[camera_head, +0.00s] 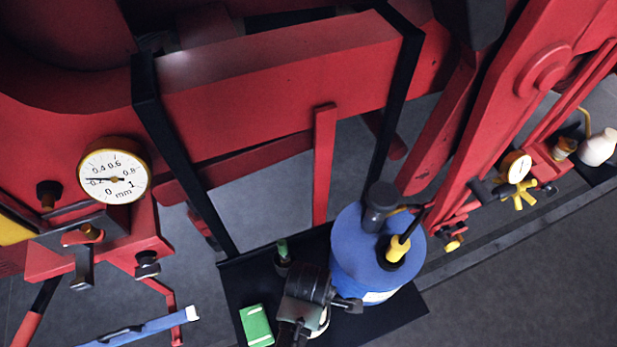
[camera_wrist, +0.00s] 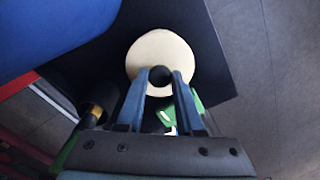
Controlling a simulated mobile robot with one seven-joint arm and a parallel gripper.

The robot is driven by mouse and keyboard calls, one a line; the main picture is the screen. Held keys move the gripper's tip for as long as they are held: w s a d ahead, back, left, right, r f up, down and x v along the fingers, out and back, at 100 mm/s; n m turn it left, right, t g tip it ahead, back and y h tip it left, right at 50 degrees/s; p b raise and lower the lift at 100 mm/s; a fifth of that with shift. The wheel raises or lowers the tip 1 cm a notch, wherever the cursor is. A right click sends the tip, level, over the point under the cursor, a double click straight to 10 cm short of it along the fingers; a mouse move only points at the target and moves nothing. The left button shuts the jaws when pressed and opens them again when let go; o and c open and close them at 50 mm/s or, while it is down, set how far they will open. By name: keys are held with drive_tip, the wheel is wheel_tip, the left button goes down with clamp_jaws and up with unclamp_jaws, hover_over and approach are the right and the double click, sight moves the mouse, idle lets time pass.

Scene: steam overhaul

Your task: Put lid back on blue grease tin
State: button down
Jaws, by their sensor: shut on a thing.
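My gripper (camera_wrist: 160,76) is shut on the black knob (camera_wrist: 160,74) of a round cream lid (camera_wrist: 158,46), seen in the wrist view. One finger is on each side of the knob. The lid is over the black shelf, and I cannot tell whether it hangs above or rests on something. In the head view my wrist covers most of the lid; only a pale edge (camera_head: 323,321) shows. I cannot make out a separate small blue grease tin; anything directly under the lid is hidden.
A large blue cylinder (camera_head: 352,255) with fittings on top stands close by on the black shelf (camera_head: 405,308). A green box (camera_head: 256,325) and a dark pot with a green handle (camera_head: 283,258) are beside my wrist. Red framework and a dial gauge (camera_head: 114,177) lie beyond.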

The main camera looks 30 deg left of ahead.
idle(0.4)
unclamp_jaws()
idle(0.4)
drive_tip(key=shift+r, duration=0.15)
wheel_tip(320, 180, up, 4)
drive_tip(key=p, duration=0.5)
drive_tip(key=shift+r, duration=0.25)
drive_tip(key=shift+r+p, duration=0.35)
drive_tip(key=shift+r, duration=0.8)
clamp_jaws()
